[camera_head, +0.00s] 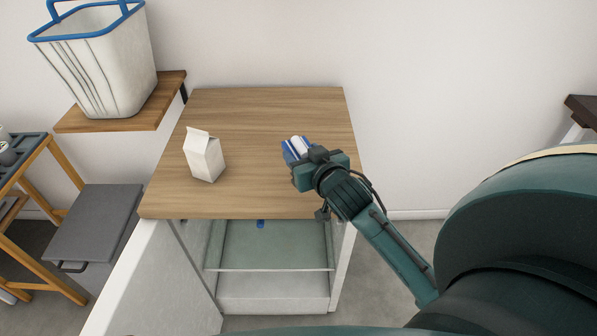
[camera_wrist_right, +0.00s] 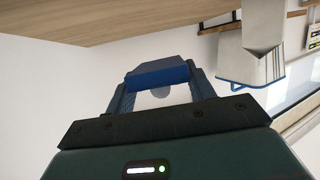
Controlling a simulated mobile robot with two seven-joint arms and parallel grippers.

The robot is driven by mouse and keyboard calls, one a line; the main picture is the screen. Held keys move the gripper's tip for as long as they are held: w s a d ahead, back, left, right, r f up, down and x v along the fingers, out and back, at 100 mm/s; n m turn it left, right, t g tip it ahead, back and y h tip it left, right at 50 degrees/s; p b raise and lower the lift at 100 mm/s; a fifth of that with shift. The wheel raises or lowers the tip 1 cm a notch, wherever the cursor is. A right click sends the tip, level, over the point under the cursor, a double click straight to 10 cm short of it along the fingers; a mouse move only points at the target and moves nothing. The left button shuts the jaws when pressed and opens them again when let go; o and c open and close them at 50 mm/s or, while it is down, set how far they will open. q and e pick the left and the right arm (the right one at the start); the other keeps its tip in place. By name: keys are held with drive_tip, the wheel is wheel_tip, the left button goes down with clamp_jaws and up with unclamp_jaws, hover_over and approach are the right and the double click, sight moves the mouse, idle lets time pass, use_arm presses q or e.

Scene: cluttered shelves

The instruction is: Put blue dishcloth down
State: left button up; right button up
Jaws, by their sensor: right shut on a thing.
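The blue dishcloth (camera_head: 297,147) shows as a small blue and white bundle at the tip of my right gripper (camera_head: 304,162). My right gripper is shut on it, over the right part of the wooden counter top (camera_head: 260,115). In the right wrist view the blue cloth (camera_wrist_right: 158,75) spans between the two fingers, and the counter top (camera_wrist_right: 110,20) appears upside down. I cannot tell whether the cloth touches the wood. Most of the cloth's underside is hidden. My left gripper is not in view.
A white carton (camera_head: 204,156) stands on the counter's left part. A white basket with a blue rim (camera_head: 100,65) sits on a wall shelf (camera_head: 155,110) at the back left. Below the counter is an open cabinet space (camera_head: 268,246). The counter's back and middle are clear.

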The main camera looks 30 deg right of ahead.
drive_tip(key=f, duration=0.3)
drive_tip(key=shift+s, duration=0.2)
drive_tip(key=shift+w+f+b, duration=0.1)
drive_tip(key=shift+f+b, duration=0.25)
drive_tip(key=shift+f, duration=1.9)
drive_tip(key=shift+f, duration=0.15)
drive_tip(key=o, duration=1.2)
drive_tip(key=shift+c, duration=0.2)
